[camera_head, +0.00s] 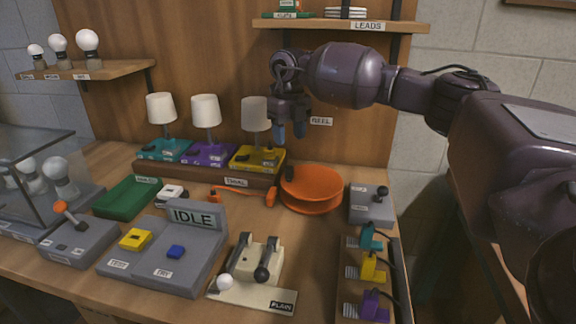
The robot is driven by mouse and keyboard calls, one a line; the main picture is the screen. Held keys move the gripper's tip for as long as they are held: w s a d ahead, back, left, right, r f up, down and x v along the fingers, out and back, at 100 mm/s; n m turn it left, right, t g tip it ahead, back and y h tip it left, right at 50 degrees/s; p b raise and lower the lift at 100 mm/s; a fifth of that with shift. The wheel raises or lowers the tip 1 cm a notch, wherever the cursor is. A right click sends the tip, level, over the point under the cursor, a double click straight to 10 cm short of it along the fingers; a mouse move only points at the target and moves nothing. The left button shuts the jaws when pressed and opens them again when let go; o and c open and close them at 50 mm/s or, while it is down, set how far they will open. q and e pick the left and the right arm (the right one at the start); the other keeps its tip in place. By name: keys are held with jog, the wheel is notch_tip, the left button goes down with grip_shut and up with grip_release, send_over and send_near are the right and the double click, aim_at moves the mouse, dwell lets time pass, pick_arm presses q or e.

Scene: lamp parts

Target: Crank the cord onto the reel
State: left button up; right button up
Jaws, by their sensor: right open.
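The orange reel (318,182) lies flat on the table, right of centre. A dark knob, which looks like its crank handle (289,173), stands at its left edge. An orange cord (243,190) lies on the table left of the reel, with orange end pieces at both ends. My right gripper (290,131) points down above and behind the reel, its blue fingertips apart and empty. It does not touch the reel or the handle. My left gripper is not in view.
Three lamps (206,112) stand on a ledge behind the cord. A grey box with a lever (371,204) is right of the reel, with coloured plugs (371,268) in front.

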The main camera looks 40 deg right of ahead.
aim_at(289, 167)
jog(key=shift+s+f, duration=0.1)
jog(key=shift+f, duration=0.4)
notch_tip(289, 167, down, 8)
jog(key=shift+b, duration=0.8)
jog(key=shift+f, duration=0.8)
jog(key=shift+c, duration=0.5)
grip_shut()
